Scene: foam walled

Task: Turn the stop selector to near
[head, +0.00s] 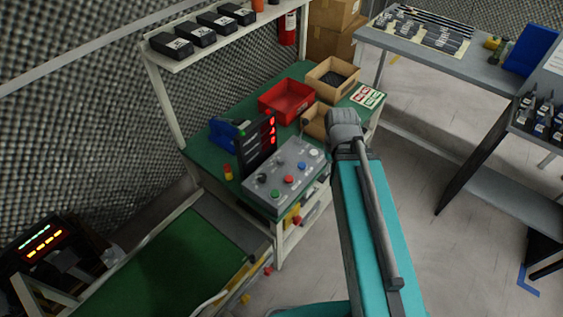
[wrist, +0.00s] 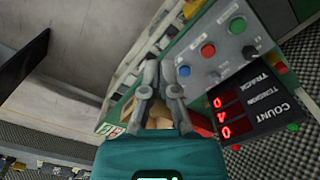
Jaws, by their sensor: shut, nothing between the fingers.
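The grey control panel (head: 284,168) sits on the green bench, with several coloured buttons and a black knob (head: 262,178) near its left end. In the wrist view the panel (wrist: 222,72) is at the upper right, and the black knob (wrist: 249,51) shows beside the red and green buttons. I cannot read which control is the stop selector or where it points. My gripper (wrist: 159,66) is shut and empty, to the left of the panel in the wrist view and apart from the black knob. In the head view my arm hides its fingers.
A black display (head: 257,145) with red digits stands behind the panel. A red bin (head: 287,100) and a cardboard box (head: 333,78) sit farther back on the bench. A shelf (head: 225,33) is above. Open floor (head: 440,255) lies to the right.

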